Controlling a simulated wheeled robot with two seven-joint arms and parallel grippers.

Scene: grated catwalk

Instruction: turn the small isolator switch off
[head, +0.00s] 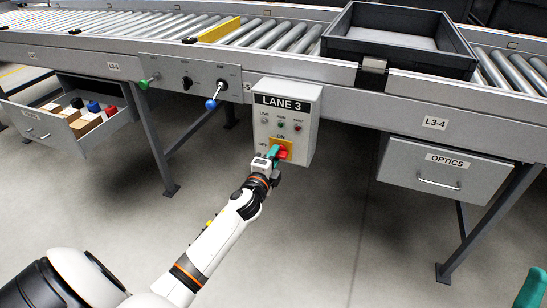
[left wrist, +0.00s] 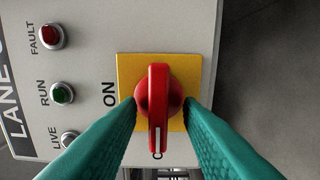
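The isolator switch is a red rotary knob on a yellow plate on the grey LANE 3 box (head: 312,110). In the left wrist view the red knob (left wrist: 158,88) lies along the picture's vertical. Its white mark points down at a label whose letters are mostly hidden, on the OFF side. ON is printed to the left of the yellow plate (left wrist: 128,68). My left gripper (left wrist: 160,103) is open, with its teal fingers on either side of the knob and gaps beside the handle. In the head view my left gripper (head: 277,155) partly covers the knob. A teal fingertip of my right gripper (head: 530,290) shows at the lower right.
A roller conveyor runs above, carrying a black tray (head: 400,55). An open drawer (head: 50,132) is at left, the OPTICS drawer (head: 420,172) at right.

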